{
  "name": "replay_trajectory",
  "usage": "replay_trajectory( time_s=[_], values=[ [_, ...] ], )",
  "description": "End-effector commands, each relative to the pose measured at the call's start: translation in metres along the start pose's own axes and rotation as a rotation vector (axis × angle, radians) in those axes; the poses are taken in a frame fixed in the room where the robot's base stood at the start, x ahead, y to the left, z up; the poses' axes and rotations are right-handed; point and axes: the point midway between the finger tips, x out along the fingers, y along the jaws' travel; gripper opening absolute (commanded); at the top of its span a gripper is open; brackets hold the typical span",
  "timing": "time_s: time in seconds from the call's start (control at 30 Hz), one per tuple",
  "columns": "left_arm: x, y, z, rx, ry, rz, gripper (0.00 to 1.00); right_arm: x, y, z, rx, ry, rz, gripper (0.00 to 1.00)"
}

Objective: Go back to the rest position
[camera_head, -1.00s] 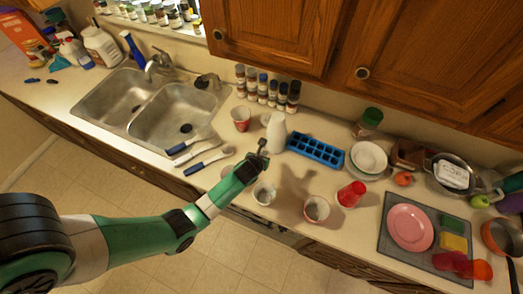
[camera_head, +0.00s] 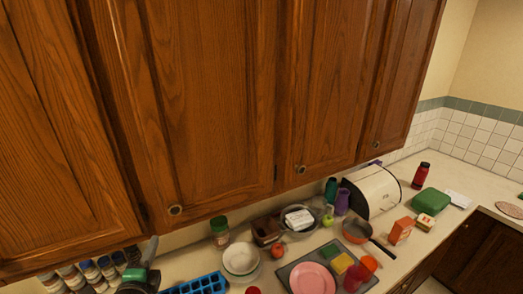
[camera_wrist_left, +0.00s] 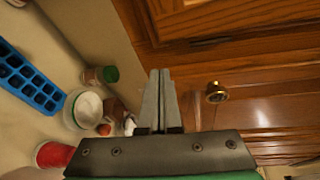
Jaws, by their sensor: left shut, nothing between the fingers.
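My left gripper (camera_head: 151,246) shows at the bottom left of the head view, raised in front of the wall under the wooden cabinets. In the left wrist view its two grey fingers (camera_wrist_left: 160,90) are together, with nothing between them. A cabinet knob (camera_wrist_left: 215,92) is just right of the fingers in that view. Most of the left arm is out of the head view. My right gripper is in neither current view.
Wooden cabinets (camera_head: 215,90) fill the upper head view. Below are a blue ice tray (camera_head: 205,284), white bowls (camera_head: 241,258), a green-lidded jar (camera_head: 220,232), a pink plate (camera_head: 312,278) and an orange pan (camera_head: 356,231). The far-right counter has some bare room.

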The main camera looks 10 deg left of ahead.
Motion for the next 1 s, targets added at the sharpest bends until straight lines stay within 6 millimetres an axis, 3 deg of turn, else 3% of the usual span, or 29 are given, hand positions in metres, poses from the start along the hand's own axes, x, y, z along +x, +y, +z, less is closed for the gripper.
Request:
replay_trajectory(
  time_s=[0.03,0.2,0.3,0.43,0.5,0.63,1.0],
  values=[
    [-0.009,-0.045,-0.008,-0.144,0.029,-0.091,0.00,0.000,0.000,0.000,0.000,0.000,0.000,0.50],
    [-0.069,-0.184,-0.029,-0.699,0.233,-0.358,0.00,0.000,0.000,0.000,0.000,0.000,0.000,0.50],
    [-0.123,-0.254,-0.035,-1.019,0.430,-0.477,0.00,0.000,0.000,0.000,0.000,0.000,0.000,0.50],
    [-0.198,-0.321,-0.038,-1.368,0.727,-0.560,0.00,0.000,0.000,0.000,0.000,0.000,0.000,0.50],
    [-0.231,-0.342,-0.036,-1.499,0.867,-0.570,0.00,0.000,0.000,0.000,0.000,0.000,0.000,0.50],
    [-0.265,-0.360,-0.034,-1.630,1.023,-0.563,0.00,0.000,0.000,0.000,0.000,0.000,0.000,0.50],
    [-0.271,-0.363,-0.034,-1.658,1.053,-0.557,0.00,0.000,0.000,0.000,0.000,0.000,0.000,0.50]
  ],
)
